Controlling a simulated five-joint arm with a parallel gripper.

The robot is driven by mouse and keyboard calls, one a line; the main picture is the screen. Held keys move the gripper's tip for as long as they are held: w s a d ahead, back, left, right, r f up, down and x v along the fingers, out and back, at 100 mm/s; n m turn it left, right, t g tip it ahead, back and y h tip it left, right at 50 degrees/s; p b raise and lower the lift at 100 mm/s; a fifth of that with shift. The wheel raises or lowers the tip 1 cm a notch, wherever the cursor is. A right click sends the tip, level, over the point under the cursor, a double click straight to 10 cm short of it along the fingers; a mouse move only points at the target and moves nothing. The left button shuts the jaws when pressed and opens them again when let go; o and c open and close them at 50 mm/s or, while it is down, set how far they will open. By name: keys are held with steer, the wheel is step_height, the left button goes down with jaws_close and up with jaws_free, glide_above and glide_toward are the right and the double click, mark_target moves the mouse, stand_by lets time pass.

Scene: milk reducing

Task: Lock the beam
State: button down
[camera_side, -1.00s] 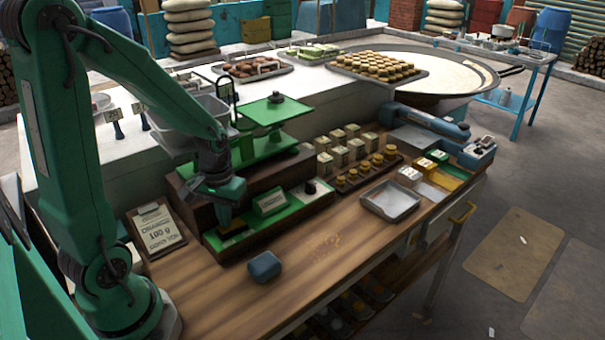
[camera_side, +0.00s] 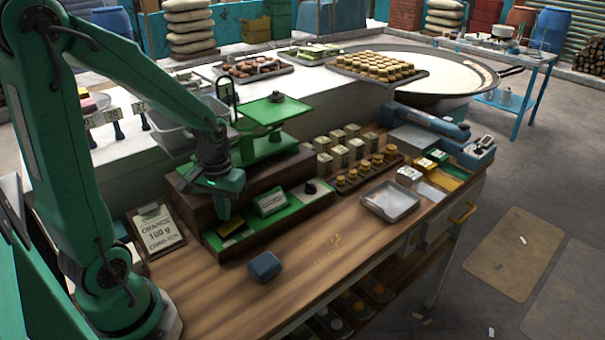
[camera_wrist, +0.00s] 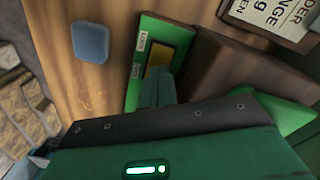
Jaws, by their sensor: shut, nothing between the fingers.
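The green balance scale (camera_side: 262,142) stands on a dark wooden base, with a flat green pan (camera_side: 275,110) on top. On the front step of the base is a green panel with a yellow piece (camera_side: 231,228) in a dark slot. My gripper (camera_side: 222,212) is shut and empty, pointing down just above the panel's left end. In the wrist view its fingertips (camera_wrist: 160,88) partly cover the slot. I cannot tell whether they touch the yellow piece.
A card reading about 100 g (camera_side: 158,232) leans left of the base. A blue block (camera_side: 264,266) lies on the open tabletop in front. An empty metal tray (camera_side: 390,201) is further right.

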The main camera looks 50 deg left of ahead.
mark_target(231, 227)
steer(key=shift+r, duration=2.25)
steer(key=shift+w+d+r, duration=0.1)
steer(key=s+d+r+m+t, duration=0.4)
steer(key=d+r+m+t, duration=0.1)
steer(key=d+r, duration=0.4)
steer(key=shift+s+r+m+t, duration=0.25)
steer(key=shift+r+m, duration=0.25)
steer(key=shift+r, duration=0.5)
steer(key=c, duration=2.1)
jaws_free()
steer(key=shift+d, duration=0.1)
